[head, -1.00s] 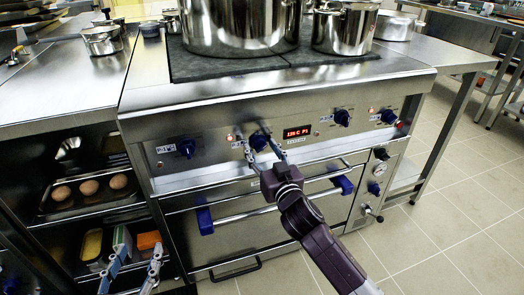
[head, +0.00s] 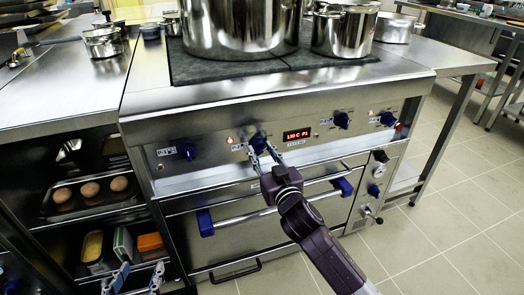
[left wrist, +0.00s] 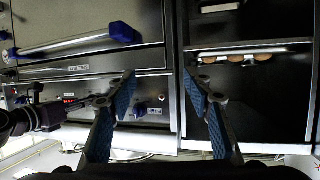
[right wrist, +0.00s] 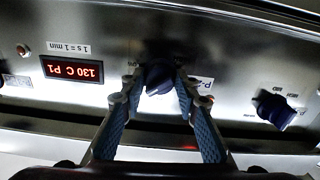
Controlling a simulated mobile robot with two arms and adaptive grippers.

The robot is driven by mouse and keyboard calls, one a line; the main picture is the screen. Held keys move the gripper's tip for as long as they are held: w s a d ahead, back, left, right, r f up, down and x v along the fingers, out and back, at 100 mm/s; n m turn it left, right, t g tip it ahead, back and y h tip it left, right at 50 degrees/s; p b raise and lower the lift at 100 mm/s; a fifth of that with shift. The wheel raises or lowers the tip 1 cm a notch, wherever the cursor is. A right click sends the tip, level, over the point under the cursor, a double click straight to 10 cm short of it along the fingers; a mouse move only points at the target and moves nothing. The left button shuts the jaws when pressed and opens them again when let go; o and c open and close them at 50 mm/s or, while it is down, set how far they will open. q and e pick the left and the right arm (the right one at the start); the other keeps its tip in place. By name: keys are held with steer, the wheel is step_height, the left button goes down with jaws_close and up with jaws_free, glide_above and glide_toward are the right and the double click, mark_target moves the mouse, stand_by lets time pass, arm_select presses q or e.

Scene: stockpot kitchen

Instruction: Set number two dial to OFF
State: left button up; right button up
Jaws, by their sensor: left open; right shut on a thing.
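The blue number two dial (head: 258,141) is second from the left on the steel stove's front panel. My right gripper (head: 266,156) is shut on it. In the right wrist view the dial (right wrist: 158,77) sits between the two fingertips (right wrist: 157,92), and they cover its sides. Its pointer and OFF mark cannot be read. Another blue dial (head: 188,150), left of it, shows at right in the right wrist view (right wrist: 274,109). My left gripper (head: 139,274) is open and empty, low at the left. Its fingers also show apart in the left wrist view (left wrist: 160,78).
A red display (head: 297,134) reads 130 C P1. Two more dials (head: 342,119) (head: 388,118) are to its right. An oven handle (head: 270,208) juts out below. Large pots (head: 240,25) stand on top. Shelves with a food tray (head: 95,207) are at left.

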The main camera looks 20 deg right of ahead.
steer(key=n+p, duration=0.2)
steer(key=shift+r+n, duration=0.2)
steer(key=shift+n, duration=0.2)
steer(key=n+p, duration=0.2)
steer(key=n, duration=0.1)
steer(key=shift+n, duration=0.3)
arm_select(q)
steer(key=s+a+f+g+y, duration=0.1)
steer(key=s+a+f+g, duration=0.2)
steer(key=s+f+g, duration=0.2)
steer(key=s+a+f+g+y+p, duration=0.1)
steer(key=s+a+f+g, duration=0.2)
steer(key=s, duration=0.9)
steer(key=shift+s+f+n+g+y+p, duration=0.2)
steer(key=shift+f+n+g+y+p, duration=0.15)
steer(key=shift+f+g, duration=0.6)
arm_select(e)
steer(key=shift+f+n, duration=0.1)
steer(key=shift+n, duration=1.7)
steer(key=o, duration=1.2)
steer(key=shift+c, duration=0.2)
arm_select(q)
steer(key=shift+w+f, duration=0.1)
steer(key=shift+f, duration=0.1)
arm_select(e)
steer(key=s, duration=1.2)
steer(key=shift+d, duration=0.25)
